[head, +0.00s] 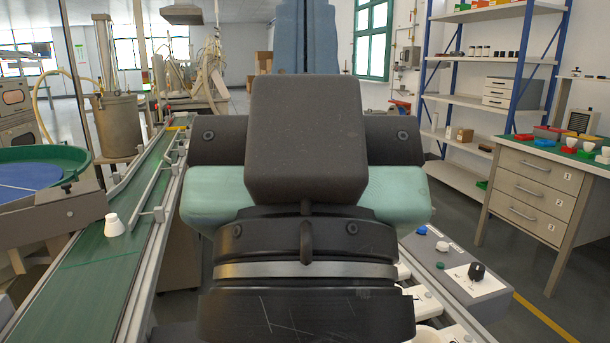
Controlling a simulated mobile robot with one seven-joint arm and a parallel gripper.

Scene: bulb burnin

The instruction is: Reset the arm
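My own arm fills the middle of the head view, its dark and pale green links close to the camera. My gripper is not in view; whatever lies behind the arm is hidden. A white bulb-like piece (114,226) stands upright on the green conveyor belt (90,285) at the left, apart from my arm.
A metal guide rail (160,180) runs along the belt. A round green-rimmed bowl with a blue disc (25,175) is at the far left. A grey control box with a black knob (476,272) is at the right. A drawer bench (535,195) and shelves stand behind, with open floor before them.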

